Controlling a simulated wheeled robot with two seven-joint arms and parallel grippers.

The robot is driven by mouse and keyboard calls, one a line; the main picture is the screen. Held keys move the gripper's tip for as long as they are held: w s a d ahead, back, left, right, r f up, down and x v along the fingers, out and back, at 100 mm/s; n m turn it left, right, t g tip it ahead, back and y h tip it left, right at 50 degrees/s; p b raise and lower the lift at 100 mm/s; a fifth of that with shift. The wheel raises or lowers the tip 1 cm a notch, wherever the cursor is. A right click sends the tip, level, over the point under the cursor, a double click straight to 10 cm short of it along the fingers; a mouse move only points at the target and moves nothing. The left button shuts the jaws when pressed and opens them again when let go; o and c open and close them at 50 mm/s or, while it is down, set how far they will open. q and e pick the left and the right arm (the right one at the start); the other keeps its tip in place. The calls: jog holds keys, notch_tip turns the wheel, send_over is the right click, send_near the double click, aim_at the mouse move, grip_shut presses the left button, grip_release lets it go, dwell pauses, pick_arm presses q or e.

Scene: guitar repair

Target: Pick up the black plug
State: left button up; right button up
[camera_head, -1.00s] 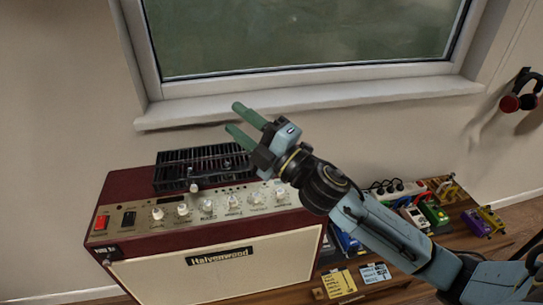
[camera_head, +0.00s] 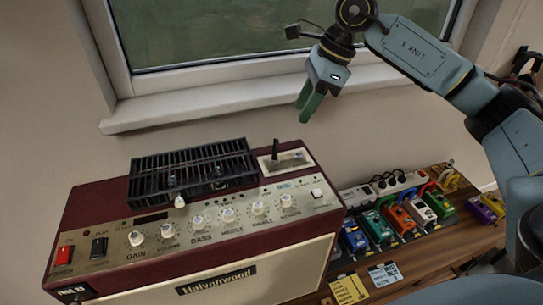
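A black plug (camera_head: 275,151) stands upright on a pale plate (camera_head: 288,162) at the right end of the amplifier's top. My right gripper (camera_head: 303,113) points down, above and a little right of the plug in the picture, clear of it. Its two green fingers show separate tips with nothing between them, seen nearly edge-on. My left gripper is not in view.
The dark red amplifier (camera_head: 215,282) has a black grille (camera_head: 190,174) left of the plug and knobs along its front. A power strip (camera_head: 385,186) with plugs and several colored pedals (camera_head: 378,226) stand to the right. The window sill (camera_head: 210,108) runs behind.

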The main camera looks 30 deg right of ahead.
send_over(276, 149)
jog(key=s+d, duration=0.2)
jog(key=d, duration=0.1)
jog(key=f, duration=0.6)
jog(key=shift+w+f, duration=0.25)
jog(key=x, duration=0.2)
jog(key=a+x, duration=0.1)
jog(key=x, duration=0.2)
jog(key=shift+w+a+f, duration=0.1)
jog(key=shift+w+a, duration=0.05)
jog(key=shift+w, duration=0.1)
grip_shut()
